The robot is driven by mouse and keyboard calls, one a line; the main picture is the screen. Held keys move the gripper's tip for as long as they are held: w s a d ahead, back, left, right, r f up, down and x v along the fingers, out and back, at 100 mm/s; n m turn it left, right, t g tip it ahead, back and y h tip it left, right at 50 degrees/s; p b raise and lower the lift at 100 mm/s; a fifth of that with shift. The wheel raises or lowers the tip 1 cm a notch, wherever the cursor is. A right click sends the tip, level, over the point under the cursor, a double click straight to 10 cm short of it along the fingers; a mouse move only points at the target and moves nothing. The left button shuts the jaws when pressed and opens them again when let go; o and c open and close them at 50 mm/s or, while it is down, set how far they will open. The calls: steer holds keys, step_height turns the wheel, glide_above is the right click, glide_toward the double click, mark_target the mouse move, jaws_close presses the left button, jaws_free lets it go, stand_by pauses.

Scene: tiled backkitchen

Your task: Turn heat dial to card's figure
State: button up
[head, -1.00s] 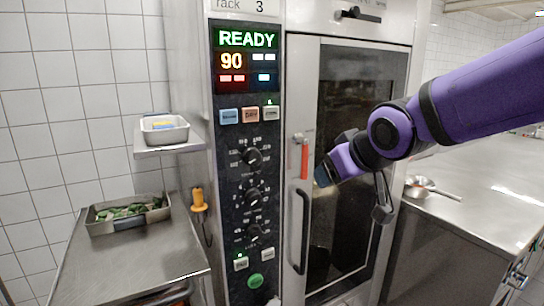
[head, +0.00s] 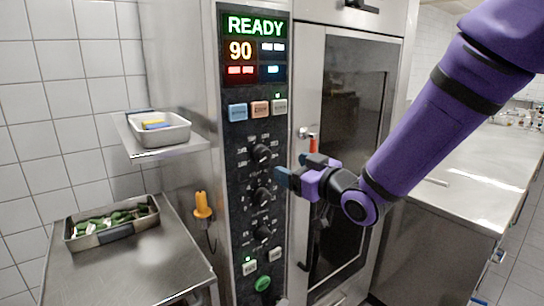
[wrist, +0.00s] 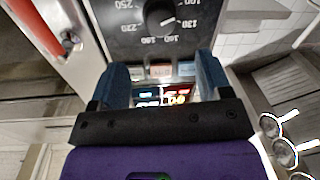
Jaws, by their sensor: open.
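The heat dial, a black knob with a ring of white figures, is the top one of three on the dark oven panel in the head view (head: 262,153). In the wrist view a dial (wrist: 160,15) shows at the top edge, partly cut off, with figures such as 250, 220, 160, 130 and 100 around it. Its pale mark points towards the 130 side. My gripper (head: 300,169) is open and empty, just right of the upper two dials and apart from them. Its blue fingers also show in the wrist view (wrist: 163,78). I see no readable card.
The display (head: 254,48) reads READY and 90. A middle dial (head: 263,196) and a lower dial (head: 263,232) sit below. A tray of greens (head: 114,233) and an orange probe handle (head: 202,204) are at left.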

mark_target(266, 157)
steer(key=x, duration=1)
steer(key=c, duration=0.8)
